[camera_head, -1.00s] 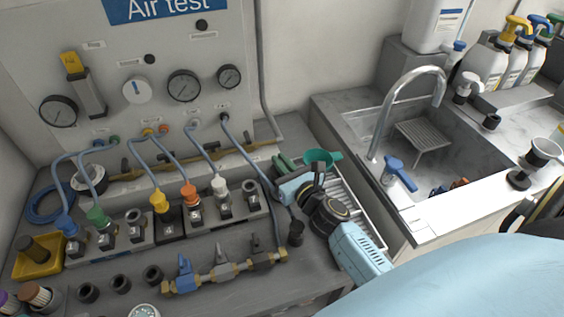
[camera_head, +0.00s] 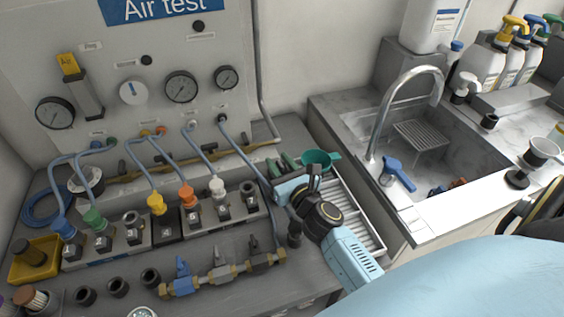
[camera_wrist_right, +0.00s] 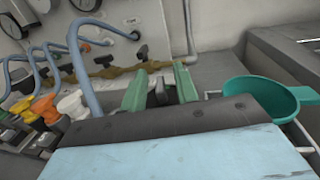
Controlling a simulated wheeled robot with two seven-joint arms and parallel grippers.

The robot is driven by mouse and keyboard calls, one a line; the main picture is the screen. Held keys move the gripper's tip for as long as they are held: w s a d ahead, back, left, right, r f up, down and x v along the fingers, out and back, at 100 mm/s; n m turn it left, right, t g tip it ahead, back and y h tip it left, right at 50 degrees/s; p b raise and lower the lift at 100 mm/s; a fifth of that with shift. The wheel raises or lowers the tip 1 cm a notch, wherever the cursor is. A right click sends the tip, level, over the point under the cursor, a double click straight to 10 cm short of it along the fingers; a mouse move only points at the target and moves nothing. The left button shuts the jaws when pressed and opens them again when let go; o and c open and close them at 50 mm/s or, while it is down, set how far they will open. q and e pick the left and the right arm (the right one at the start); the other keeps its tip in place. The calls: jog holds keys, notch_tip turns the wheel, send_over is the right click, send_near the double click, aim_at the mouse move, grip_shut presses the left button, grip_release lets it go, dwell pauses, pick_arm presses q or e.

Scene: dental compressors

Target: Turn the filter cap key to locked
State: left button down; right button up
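My right gripper (camera_head: 282,163) reaches over the back right of the bench, beside the teal funnel. In the right wrist view its two green fingers (camera_wrist_right: 160,88) stand apart, with a small dark piece between them; I cannot tell what that piece is. A row of coloured fittings stands left of the gripper: blue (camera_head: 63,228), green (camera_head: 94,217), yellow (camera_head: 157,203), orange (camera_head: 187,196) and white (camera_head: 218,187), with a dark one (camera_head: 248,190) nearest my arm. I cannot tell which part is the filter cap key, nor its position. My left gripper is out of view.
A teal funnel (camera_head: 318,160) is close to the gripper's right. Blue hoses (camera_head: 240,150) run from the gauge panel (camera_head: 60,30) to the fittings. A brass valve assembly (camera_head: 222,272) lies in front. A sink (camera_head: 430,160) is at the right.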

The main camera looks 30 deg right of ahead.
jog(key=s+a+b, duration=0.1)
jog(key=s+b, duration=0.1)
jog(key=s, duration=1.1)
jog(key=shift+s, duration=0.2)
